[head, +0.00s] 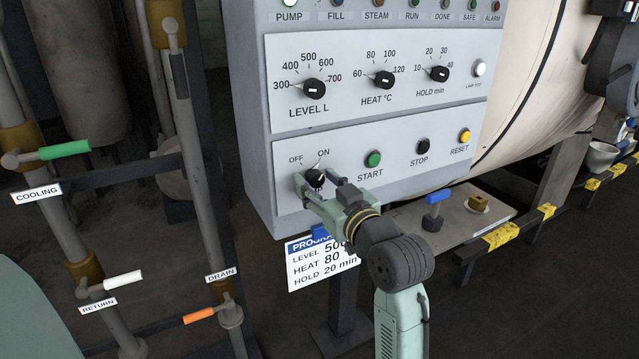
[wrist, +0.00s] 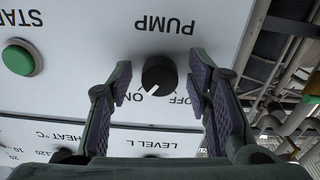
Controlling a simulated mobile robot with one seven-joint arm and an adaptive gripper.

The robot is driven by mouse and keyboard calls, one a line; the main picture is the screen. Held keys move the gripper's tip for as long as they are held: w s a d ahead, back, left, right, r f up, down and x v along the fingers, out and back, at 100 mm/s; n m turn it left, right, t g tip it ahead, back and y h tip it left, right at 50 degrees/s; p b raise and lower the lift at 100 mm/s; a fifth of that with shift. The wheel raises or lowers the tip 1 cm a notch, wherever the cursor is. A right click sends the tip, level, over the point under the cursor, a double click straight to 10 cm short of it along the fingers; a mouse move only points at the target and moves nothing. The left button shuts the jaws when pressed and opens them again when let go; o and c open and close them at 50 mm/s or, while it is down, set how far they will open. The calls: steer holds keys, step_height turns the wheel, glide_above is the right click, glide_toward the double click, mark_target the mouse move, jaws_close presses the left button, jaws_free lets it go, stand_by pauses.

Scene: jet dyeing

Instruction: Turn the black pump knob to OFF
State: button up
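The black pump knob (head: 315,178) is on the lower left of the control panel, below the OFF and ON marks. It also shows in the middle of the wrist view (wrist: 159,76), where the panel appears upside down. Its white line points toward ON in both views. My gripper (head: 323,184) is at the knob. In the wrist view, my gripper (wrist: 160,78) is open, with one finger on each side of the knob and a visible gap at both sides. Part of the knob is hidden by the gripper in the head view.
A green START button (head: 373,159), black STOP button (head: 423,146) and yellow RESET button (head: 464,136) lie right of the knob. The LEVEL knob (head: 314,89) is above. Pipes with a green-handled valve (head: 64,149) stand left. A program card (head: 320,262) hangs below the panel.

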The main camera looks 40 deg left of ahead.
jaws_close()
stand_by(0.3)
steer(key=n+b, duration=0.2)
steer(key=shift+f+n+b, duration=0.2)
steer(key=shift+n+b, duration=0.1)
steer(key=shift+b, duration=0.1)
steer(key=n+b, duration=0.3)
steer(key=n, duration=0.1)
steer(key=shift+w+b, duration=0.1)
steer(key=shift+b, duration=0.2)
steer(key=n+b, duration=0.2)
steer(key=n, duration=0.2)
steer(key=shift+r, duration=0.1)
steer(key=shift+r+n+b, duration=0.15)
steer(key=shift+n+b, duration=1)
steer(key=shift+n, duration=0.35)
